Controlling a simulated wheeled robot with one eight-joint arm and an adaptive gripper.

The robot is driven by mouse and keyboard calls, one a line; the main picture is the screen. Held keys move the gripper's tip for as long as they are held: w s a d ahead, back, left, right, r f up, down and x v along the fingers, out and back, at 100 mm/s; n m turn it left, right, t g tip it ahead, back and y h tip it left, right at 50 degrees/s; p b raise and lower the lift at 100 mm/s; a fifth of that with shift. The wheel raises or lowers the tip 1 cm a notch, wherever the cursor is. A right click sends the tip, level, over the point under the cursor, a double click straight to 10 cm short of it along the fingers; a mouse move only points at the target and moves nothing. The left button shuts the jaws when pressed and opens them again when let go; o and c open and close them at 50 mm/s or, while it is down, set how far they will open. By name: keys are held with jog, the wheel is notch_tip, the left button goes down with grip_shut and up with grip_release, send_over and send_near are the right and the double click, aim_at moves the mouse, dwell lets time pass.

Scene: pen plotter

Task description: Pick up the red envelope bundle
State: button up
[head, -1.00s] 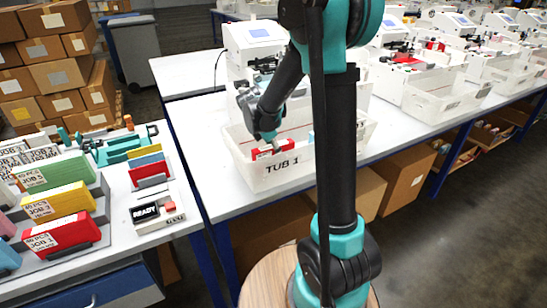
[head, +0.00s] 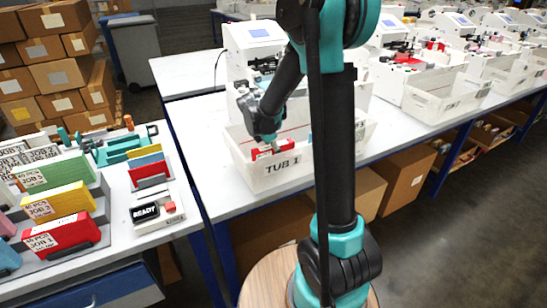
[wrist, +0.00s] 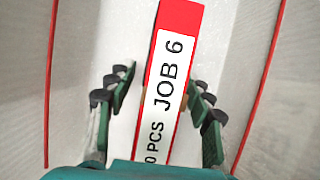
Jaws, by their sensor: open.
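The red envelope bundle (wrist: 178,60) carries a white label reading "JOB 6" and part of "PCS". In the head view the bundle (head: 259,152) is a small red patch inside the white tub marked TUB 1 (head: 250,176), partly hidden by the tub wall and my gripper. My gripper (wrist: 158,92) is open in the wrist view, one finger on each side of the bundle. A gap shows on the left; the right finger is closer to the label edge, and contact cannot be told. In the head view my gripper (head: 268,142) points down into the tub.
A white plotter (head: 255,38) stands behind the tub. On the left table, a rack holds other bundles, including a red JOB 1 bundle (head: 65,235), and a READY box (head: 145,212) sits nearby. More tubs (head: 425,95) line the table to the right.

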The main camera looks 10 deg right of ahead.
jog(key=shift+c, duration=0.2)
grip_shut()
